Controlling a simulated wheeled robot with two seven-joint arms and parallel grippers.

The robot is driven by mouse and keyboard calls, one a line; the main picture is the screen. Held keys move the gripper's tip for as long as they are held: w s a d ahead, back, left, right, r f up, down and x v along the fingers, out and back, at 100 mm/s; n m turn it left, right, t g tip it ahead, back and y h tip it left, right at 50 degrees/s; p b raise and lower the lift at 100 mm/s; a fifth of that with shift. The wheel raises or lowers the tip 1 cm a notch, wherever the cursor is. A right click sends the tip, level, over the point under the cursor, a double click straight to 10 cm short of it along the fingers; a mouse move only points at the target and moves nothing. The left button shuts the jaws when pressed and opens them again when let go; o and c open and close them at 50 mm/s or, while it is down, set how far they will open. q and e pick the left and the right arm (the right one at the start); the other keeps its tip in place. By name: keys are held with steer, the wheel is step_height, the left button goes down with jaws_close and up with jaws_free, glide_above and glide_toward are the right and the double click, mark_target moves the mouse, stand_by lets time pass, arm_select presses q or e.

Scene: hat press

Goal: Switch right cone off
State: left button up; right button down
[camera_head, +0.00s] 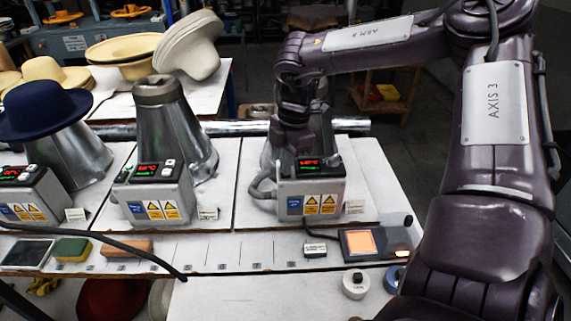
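The right cone (268,160) is a grey metal cone at the right end of the bench, mostly hidden behind my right gripper and arm. Its grey control box (312,190) stands in front, with warning labels and a display (308,163) lit with red and green characters. My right gripper (304,148) is pointed down right over the top of this box, by the display. Its fingertips are dark and blend together, so I cannot tell their opening or whether they touch the box. The box's switches are hard to make out. My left gripper is not in view.
The middle cone (172,125) is bare, and the left cone (70,155) carries a blue hat (45,108). Both have control boxes with lit displays. Pale hats (190,45) stand behind.

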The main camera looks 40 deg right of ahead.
steer(key=shift+f, duration=0.15)
steer(key=shift+s, duration=0.1)
steer(key=shift+w+d+r+p, duration=0.1)
steer(key=shift+w+r+p, duration=0.1)
steer(key=shift+r+p, duration=0.6)
steer(key=shift+s+r+p, duration=0.1)
steer(key=shift+r+p, duration=1.4)
steer(key=shift+r, duration=1.25)
steer(key=shift+f, duration=0.1)
